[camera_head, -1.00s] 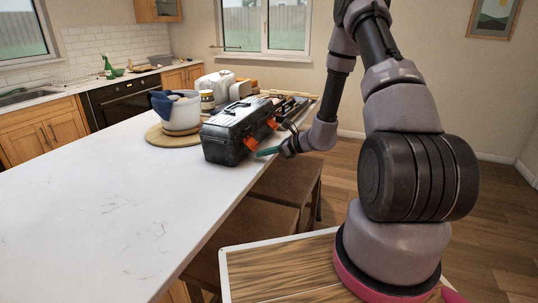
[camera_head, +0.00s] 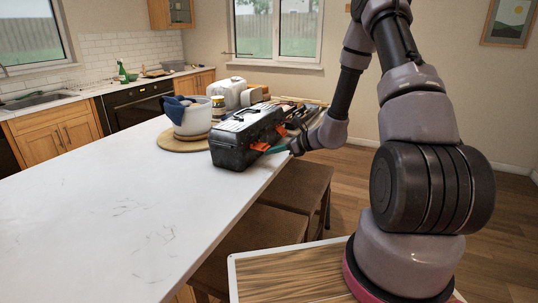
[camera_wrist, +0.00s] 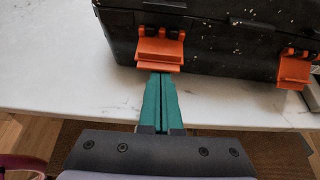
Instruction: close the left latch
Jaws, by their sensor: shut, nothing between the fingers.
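A black toolbox (camera_head: 232,150) stands near the counter's right edge, its latch side facing my arm. Its left latch (camera_head: 259,147) is orange, and its flap juts out from the box front; it also shows in the wrist view (camera_wrist: 160,50). The orange right latch (camera_wrist: 293,70) also sticks out from the box. My gripper (camera_wrist: 161,76) has its two teal fingers shut together and empty. Their tips are at the lower edge of the left latch; I cannot tell whether they touch it. In the head view my gripper (camera_head: 270,151) is just right of that latch.
A white pot (camera_head: 192,122) with a blue cloth sits on a round wooden board (camera_head: 172,146) left of the toolbox. White containers (camera_head: 228,90) and a jar stand behind it. Stools (camera_head: 297,187) are below the counter edge. The near counter (camera_head: 110,215) is clear.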

